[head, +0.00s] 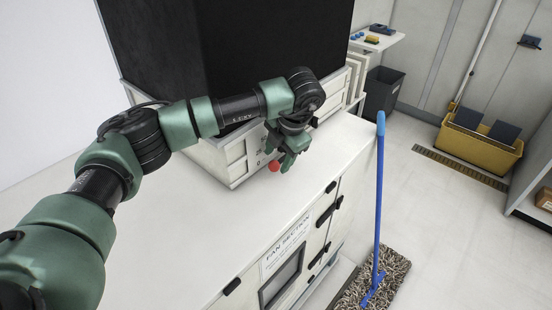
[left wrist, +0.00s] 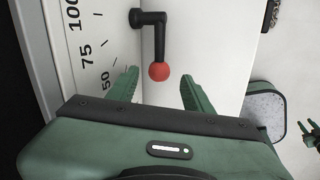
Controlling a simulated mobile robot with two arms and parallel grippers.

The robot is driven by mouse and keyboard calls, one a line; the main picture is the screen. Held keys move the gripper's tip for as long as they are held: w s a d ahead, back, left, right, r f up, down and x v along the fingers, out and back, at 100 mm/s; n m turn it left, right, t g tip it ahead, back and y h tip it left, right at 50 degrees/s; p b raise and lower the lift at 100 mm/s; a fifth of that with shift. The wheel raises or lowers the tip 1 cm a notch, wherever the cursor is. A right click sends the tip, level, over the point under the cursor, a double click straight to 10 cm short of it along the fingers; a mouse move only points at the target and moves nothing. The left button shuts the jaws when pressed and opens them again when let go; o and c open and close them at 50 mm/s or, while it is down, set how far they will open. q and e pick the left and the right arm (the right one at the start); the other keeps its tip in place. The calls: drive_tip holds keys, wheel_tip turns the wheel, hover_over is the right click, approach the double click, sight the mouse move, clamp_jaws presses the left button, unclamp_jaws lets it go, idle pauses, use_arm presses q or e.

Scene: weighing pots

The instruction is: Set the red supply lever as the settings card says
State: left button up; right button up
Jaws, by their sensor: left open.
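The supply lever (left wrist: 157,40) is a black crank with a red ball knob (left wrist: 160,71). In the left wrist view it stands beside a printed scale (left wrist: 85,50) showing 50, 75 and 100. The red knob also shows in the head view (head: 274,165), at the side of the pale cabinet. My left gripper (head: 284,164) is open. In the left wrist view its two green fingers (left wrist: 158,88) stand apart, with the knob just beyond and between their tips. I cannot tell whether they touch it. No settings card can be made out.
A white cabinet top (head: 200,240) labelled "FAN SECTION" on its front lies below the arm. A blue-handled mop (head: 379,200) leans by its front. A yellow bucket (head: 480,140) and a dark bin (head: 382,92) stand farther back.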

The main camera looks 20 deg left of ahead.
sight(276, 163)
use_arm(q)
drive_tip(key=x, duration=0.3)
drive_tip(key=shift+w+f+p, duration=0.1)
drive_tip(key=shift+w+p, duration=0.05)
drive_tip(key=shift+p, duration=0.15)
drive_tip(key=shift+w+a+f, duration=0.1)
drive_tip(key=shift+f, duration=0.1)
drive_tip(key=shift+r, duration=0.1)
clamp_jaws()
use_arm(e)
drive_tip(key=shift+w+a+r, duration=0.2)
drive_tip(key=shift+w+r, duration=0.25)
drive_tip(key=shift+r, duration=0.1)
drive_tip(key=shift+d, duration=0.35)
